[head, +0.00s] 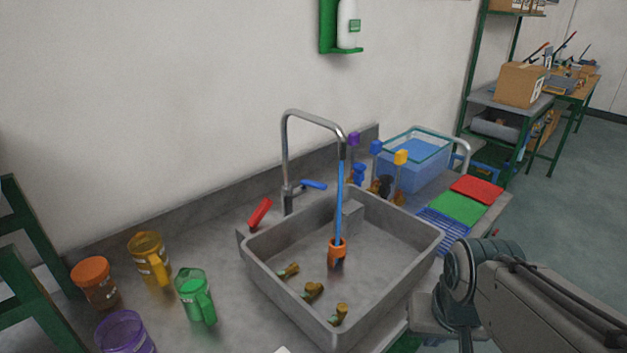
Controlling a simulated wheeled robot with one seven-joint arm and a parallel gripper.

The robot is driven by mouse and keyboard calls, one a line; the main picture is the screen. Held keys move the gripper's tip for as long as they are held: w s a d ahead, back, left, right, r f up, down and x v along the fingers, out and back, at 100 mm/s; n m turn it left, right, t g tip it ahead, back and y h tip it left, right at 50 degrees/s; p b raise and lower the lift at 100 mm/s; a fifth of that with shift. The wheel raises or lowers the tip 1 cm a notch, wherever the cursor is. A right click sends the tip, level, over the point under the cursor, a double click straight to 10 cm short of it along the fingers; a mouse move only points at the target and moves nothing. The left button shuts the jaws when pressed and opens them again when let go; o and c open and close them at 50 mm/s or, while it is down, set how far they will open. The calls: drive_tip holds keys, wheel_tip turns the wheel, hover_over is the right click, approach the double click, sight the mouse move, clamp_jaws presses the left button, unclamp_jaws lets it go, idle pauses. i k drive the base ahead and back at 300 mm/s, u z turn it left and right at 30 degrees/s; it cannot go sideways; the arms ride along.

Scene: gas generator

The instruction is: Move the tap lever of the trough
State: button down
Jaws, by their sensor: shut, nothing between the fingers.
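The grey trough (258,262) is set into the bench in the middle of the head view. Its metal tap (285,150) rises at the back rim and arches right over the basin. A blue tap lever (314,184) sticks out to the right from the tap's base. A straight blue column (341,200) runs from below the spout down to an orange piece (337,247) in the basin; I cannot tell whether it is water or a rod. My arm enters at the lower right, right of the trough. My gripper's fingers do not show.
Several brass-coloured fittings (312,291) lie in the basin. A red piece (260,212) is left of the tap. Coloured jugs (195,295) stand at left. Small valves (400,170), a blue tub (408,178) and coloured mats (458,208) are at right. A soap dispenser (347,25) hangs above.

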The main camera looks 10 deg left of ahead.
sight(315, 184)
drive_tip(key=u, duration=2.25)
drive_tip(key=k, duration=1)
drive_tip(key=z, duration=1)
drive_tip(key=i, duration=1)
drive_tip(key=u, duration=0.05)
